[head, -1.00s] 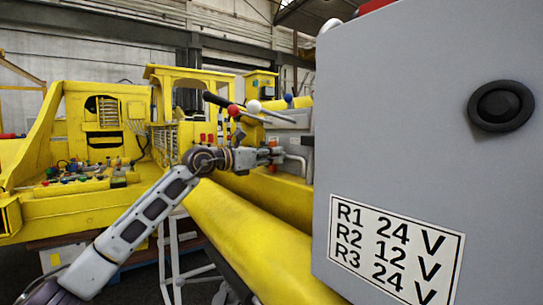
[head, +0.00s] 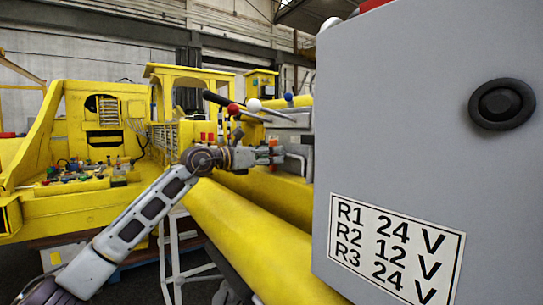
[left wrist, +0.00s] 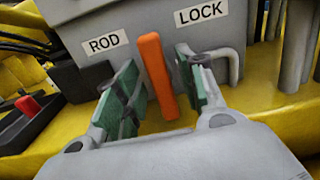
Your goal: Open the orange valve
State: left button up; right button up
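The orange valve handle (left wrist: 158,77) stands upright on a grey block between labels reading ROD and LOCK in the left wrist view. My left gripper (left wrist: 160,90) is open, with its green-padded fingers on either side of the handle. The right finger is close to the handle, and a wider gap shows at the left finger. In the head view the handle is a small orange patch (head: 272,143) at the tip of my left gripper (head: 277,154). My right gripper is not in view.
A large grey cabinet (head: 400,120) with a black knob (head: 502,104) fills the right of the head view. A bent grey pipe (left wrist: 226,62) is right of the valve. Levers with red and white knobs (head: 254,105) stand above my left gripper. Yellow machinery (head: 240,235) lies below.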

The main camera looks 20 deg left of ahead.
pick_arm(q)
jog(key=v, duration=1.1)
jog(key=shift+s+a, duration=0.2)
dwell(0.9)
